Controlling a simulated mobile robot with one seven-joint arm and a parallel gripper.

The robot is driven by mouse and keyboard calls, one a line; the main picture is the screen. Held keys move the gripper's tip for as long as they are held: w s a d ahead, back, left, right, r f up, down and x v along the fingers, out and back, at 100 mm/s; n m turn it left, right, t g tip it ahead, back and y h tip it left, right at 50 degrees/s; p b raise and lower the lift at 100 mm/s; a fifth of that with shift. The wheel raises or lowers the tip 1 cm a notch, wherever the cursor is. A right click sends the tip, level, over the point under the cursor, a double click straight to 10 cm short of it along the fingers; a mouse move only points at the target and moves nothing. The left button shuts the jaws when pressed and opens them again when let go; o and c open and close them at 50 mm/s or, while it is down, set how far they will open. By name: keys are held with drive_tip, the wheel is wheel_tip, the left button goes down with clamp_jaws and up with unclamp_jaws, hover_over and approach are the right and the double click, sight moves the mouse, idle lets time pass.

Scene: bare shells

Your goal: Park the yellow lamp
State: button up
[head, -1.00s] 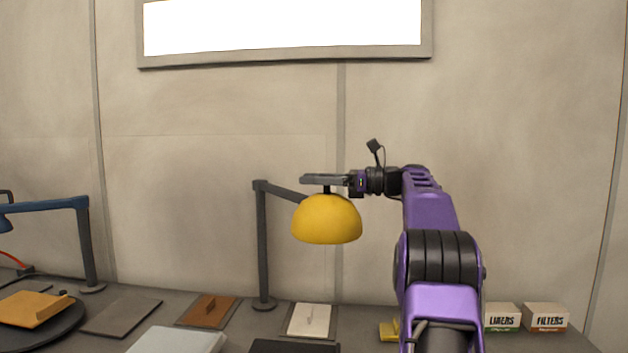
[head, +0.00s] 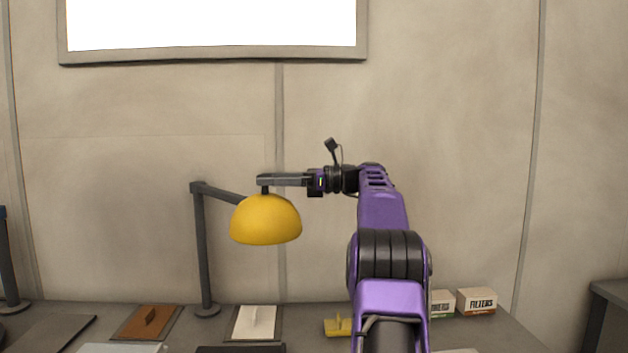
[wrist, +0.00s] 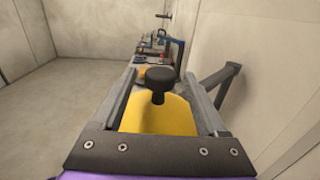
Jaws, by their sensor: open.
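The yellow lamp has a dome shade (head: 265,220) with a dark knob on top, hanging from a grey arm and post (head: 205,255) on its left. In the wrist view the black knob (wrist: 160,76) stands between the two fingers, with the yellow shade (wrist: 158,115) below. My gripper (head: 262,180) is open at the top of the shade, its fingertips near the knob. In the wrist view a gap shows between the knob and each finger of my gripper (wrist: 162,85).
A white plate (head: 254,323) and a brown plate (head: 146,322) lie on the bench near the post. A yellow block (head: 338,326), a FILTERS box (head: 476,302) and a second box (head: 441,303) are to the right. The wall is close behind.

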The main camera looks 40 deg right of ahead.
drive_tip(key=v, duration=1.2)
drive_tip(key=shift+s+d, duration=0.25)
drive_tip(key=shift+d, duration=0.05)
